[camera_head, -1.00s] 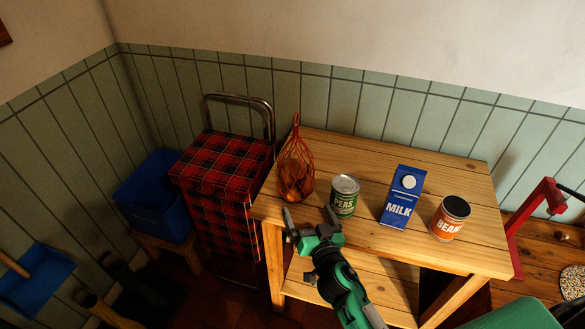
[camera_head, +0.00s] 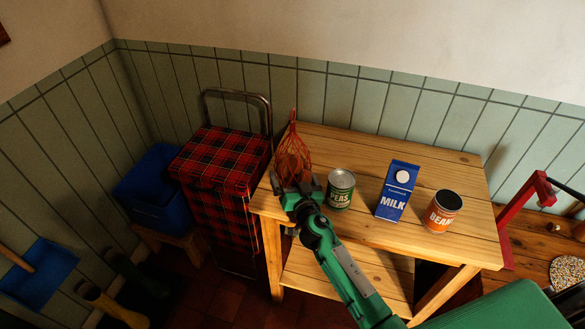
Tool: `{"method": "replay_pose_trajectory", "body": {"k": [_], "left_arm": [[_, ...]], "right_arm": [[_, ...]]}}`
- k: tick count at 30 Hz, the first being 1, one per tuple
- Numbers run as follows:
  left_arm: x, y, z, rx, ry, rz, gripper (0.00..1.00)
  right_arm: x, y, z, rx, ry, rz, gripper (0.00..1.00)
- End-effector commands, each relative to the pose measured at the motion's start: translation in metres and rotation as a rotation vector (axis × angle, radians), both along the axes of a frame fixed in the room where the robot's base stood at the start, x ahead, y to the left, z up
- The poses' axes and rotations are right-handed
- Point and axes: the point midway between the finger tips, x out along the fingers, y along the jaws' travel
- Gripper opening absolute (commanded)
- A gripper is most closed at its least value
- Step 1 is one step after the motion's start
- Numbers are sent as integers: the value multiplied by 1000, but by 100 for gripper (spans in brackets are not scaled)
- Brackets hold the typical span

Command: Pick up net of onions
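The net of onions (camera_head: 291,156), a red mesh bag with brown onions and a gathered top, stands upright at the table's left back corner. My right gripper (camera_head: 295,181), on the green arm coming from the lower right, is at the front of the net, low down. Its two fingers are spread apart, one towards each side of the net. They hide the net's lower part, and I cannot tell whether they touch it. My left gripper is not in view.
On the pine table (camera_head: 370,150), a green peas can (camera_head: 341,195) stands close right of the gripper. A blue milk carton (camera_head: 397,197) and an orange beans can (camera_head: 442,213) stand farther right. A red plaid trolley (camera_head: 222,165) is beside the table's left edge.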

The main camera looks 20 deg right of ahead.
Motion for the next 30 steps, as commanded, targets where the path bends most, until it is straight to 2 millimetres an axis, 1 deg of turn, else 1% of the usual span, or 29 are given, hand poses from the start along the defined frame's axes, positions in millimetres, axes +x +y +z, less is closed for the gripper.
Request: {"method": "replay_pose_trajectory", "body": {"k": [3,9,10,14,15,17,18,19,20,26,30], "left_arm": [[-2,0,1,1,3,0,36],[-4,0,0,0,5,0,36],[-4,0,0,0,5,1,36],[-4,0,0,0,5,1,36],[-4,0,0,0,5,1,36],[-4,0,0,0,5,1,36],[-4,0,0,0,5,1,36],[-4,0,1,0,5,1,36],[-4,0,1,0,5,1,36],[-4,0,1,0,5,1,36],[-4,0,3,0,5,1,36]], "right_arm": [[6,0,0,0,1,0,100],[6,0,0,0,1,0,100],[6,0,0,0,1,0,98],[6,0,0,0,1,0,72],[6,0,0,0,1,0,65],[6,0,0,0,1,0,53],[6,0,0,0,1,0,45],[6,0,2,0,-2,0,43],[6,0,2,0,-2,0,37],[6,0,2,0,-2,0,37],[6,0,7,0,-3,0,36]]}}
